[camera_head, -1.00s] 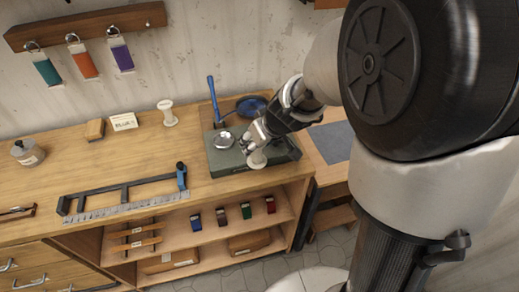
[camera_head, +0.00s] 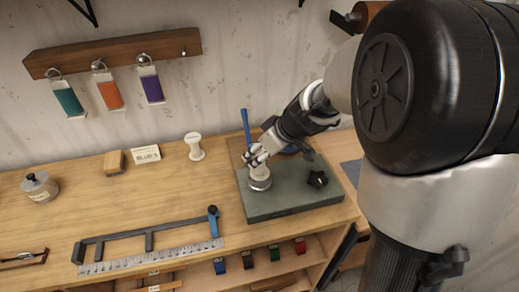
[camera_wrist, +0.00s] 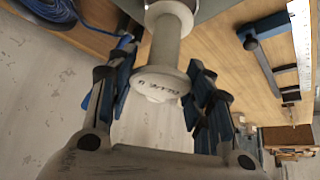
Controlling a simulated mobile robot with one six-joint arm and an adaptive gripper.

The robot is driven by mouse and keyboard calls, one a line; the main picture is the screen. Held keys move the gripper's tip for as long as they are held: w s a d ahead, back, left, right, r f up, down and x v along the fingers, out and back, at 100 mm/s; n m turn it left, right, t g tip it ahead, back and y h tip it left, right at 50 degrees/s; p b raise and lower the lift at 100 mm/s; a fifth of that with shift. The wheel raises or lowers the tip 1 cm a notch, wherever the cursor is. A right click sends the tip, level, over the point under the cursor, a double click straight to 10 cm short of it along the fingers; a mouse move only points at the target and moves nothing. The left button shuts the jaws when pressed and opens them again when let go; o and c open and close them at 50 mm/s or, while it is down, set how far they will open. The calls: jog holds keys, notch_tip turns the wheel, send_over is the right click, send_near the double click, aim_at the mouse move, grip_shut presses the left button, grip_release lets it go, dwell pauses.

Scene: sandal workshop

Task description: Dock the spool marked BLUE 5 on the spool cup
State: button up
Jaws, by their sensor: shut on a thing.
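My gripper (camera_head: 257,158) is shut on a pale spool (camera_head: 260,172), held upright over the round metal spool cup (camera_head: 260,185) on the green base (camera_head: 290,203). The spool's lower end is at the cup and hides most of it; I cannot tell whether it is seated or just above. In the wrist view the spool (camera_wrist: 166,48) stands between the blue finger pads, with dark lettering on its near flange, upside down and seeming to read BLUE 5.
A black star knob (camera_head: 318,179) and an upright blue handle (camera_head: 246,126) are on or by the base. Another pale spool (camera_head: 194,146), a small card (camera_head: 146,154) and a wooden block (camera_head: 114,161) stand to the left. A ruled bar frame (camera_head: 150,258) lies in front.

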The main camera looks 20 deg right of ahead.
jog(key=shift+f+b, duration=0.8)
jog(key=shift+f, duration=0.8)
jog(key=shift+b, duration=0.75)
jog(key=shift+f+b, duration=0.55)
jog(key=shift+b, duration=0.2)
jog(key=o, duration=0.7)
jog(key=shift+o, duration=0.2)
jog(key=p+v, duration=0.3)
jog(key=v, duration=0.8)
dwell(0.3)
